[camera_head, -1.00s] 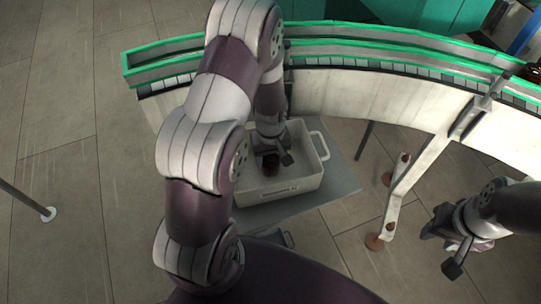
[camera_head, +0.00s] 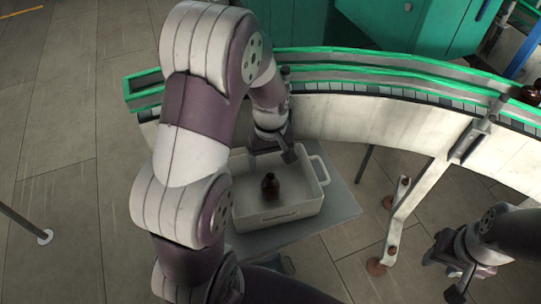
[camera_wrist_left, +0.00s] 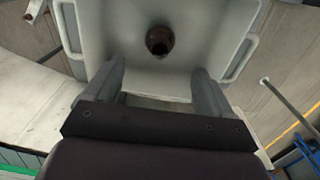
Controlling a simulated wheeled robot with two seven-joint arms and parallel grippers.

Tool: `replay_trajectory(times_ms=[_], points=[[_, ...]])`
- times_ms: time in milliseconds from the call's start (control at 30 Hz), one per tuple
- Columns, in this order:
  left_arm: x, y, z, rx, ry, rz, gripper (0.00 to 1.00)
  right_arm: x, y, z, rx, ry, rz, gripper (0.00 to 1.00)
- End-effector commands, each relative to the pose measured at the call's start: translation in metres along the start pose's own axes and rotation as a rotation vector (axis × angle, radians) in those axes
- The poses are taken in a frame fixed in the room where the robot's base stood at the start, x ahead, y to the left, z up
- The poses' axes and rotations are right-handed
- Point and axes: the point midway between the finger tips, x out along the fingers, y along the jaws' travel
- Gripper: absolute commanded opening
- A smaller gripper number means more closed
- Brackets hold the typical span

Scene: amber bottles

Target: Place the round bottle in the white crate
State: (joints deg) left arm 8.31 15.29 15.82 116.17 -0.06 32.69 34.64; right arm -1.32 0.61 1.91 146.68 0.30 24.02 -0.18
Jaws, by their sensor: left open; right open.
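The round amber bottle (camera_head: 270,187) stands upright inside the white crate (camera_head: 290,211), near its middle. In the left wrist view the bottle (camera_wrist_left: 159,41) is seen from above, beyond the fingertips and apart from them. The crate's wall (camera_wrist_left: 240,25) shows around it there. My left gripper (camera_head: 272,150) is open and empty, above the crate's far side; it also shows in the left wrist view (camera_wrist_left: 158,85). My right gripper (camera_head: 447,272) is open and empty at the lower right, away from the crate.
The crate stands on a grey platform (camera_head: 340,208). A curved conveyor with green rails (camera_head: 380,58) runs behind it, with another dark bottle (camera_head: 530,95) at its right end. A white conveyor leg (camera_head: 405,200) stands right of the crate. Floor at the left is mostly clear.

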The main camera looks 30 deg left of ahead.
Motion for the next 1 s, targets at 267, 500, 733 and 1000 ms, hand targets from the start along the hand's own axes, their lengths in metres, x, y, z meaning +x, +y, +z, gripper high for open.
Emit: replay_trajectory(times_ms=[267,500,733,1000], points=[[-0.036,-0.009,0.068,0.492,0.069,0.038,0.84,0.000,0.000,0.000,0.000,0.000,0.000,0.43],[-0.040,-0.022,0.103,0.777,0.112,0.049,0.84,0.000,0.000,0.000,0.000,0.000,0.000,0.43],[-0.040,-0.022,0.102,0.772,0.111,0.048,0.84,0.000,0.000,0.000,0.000,0.000,0.000,0.43],[-0.040,-0.022,0.102,0.770,0.111,0.048,0.43,0.000,0.000,0.000,0.000,0.000,0.000,0.43]])
